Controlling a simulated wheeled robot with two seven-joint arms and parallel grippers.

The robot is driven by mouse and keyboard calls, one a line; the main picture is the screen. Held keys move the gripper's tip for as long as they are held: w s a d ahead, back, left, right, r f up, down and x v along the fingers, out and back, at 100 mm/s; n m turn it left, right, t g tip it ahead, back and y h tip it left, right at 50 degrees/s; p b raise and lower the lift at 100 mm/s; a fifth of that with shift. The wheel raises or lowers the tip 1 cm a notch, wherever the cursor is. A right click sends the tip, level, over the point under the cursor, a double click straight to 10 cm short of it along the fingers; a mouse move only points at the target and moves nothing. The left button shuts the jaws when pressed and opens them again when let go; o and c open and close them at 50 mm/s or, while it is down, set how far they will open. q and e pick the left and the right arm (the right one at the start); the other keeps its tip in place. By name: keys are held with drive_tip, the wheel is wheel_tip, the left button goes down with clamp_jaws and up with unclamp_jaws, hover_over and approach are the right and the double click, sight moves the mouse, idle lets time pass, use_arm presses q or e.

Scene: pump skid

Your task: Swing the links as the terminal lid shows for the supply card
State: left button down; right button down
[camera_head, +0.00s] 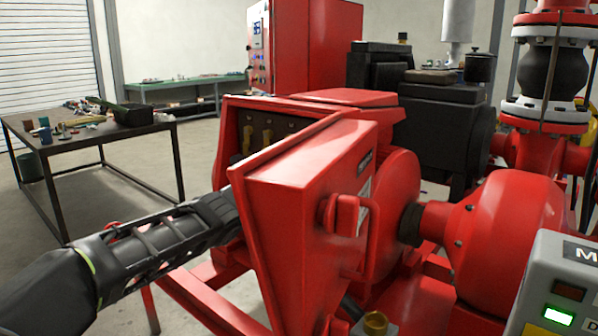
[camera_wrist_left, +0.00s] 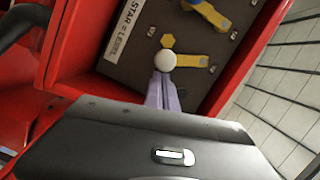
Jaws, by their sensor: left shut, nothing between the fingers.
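The red terminal box (camera_head: 228,130) stands open in the head view, its lid (camera_head: 290,190) swung toward me. Brass-coloured links (camera_head: 268,136) show on the dark panel inside. The left wrist view shows a yellow link (camera_wrist_left: 190,59) beside a white round knob (camera_wrist_left: 165,60), a brass hex nut (camera_wrist_left: 168,41) above it, and a blue-and-yellow link (camera_wrist_left: 213,15) higher up. The panel's print (camera_wrist_left: 122,25) reads "STAR =", the rest unclear. My left gripper (camera_wrist_left: 164,80) is shut and empty, fingertips at the knob; contact is unclear. The lid hides its fingers in the head view. My right gripper is out of view.
A grey unit (camera_head: 560,290) with a lit green window is at the lower right. Red pump casing (camera_head: 505,235) and a black motor block (camera_head: 440,130) crowd the right side. A workbench (camera_head: 80,145) with loose parts stands at left.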

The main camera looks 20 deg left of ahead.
use_arm(q)
drive_tip(key=a+f+m+b, duration=0.1)
drive_tip(key=m+b, duration=0.1)
drive_tip(key=w+a+f+m+t+b, duration=0.1)
drive_tip(key=m+b, duration=0.1)
drive_tip(key=b, duration=0.1)
drive_tip(key=shift+a+f, duration=0.2)
drive_tip(key=shift+a, duration=0.1)
drive_tip(key=shift+w+a+m+b, duration=0.1)
drive_tip(key=shift+a+m+b, duration=0.15)
drive_tip(key=shift+m, duration=0.45)
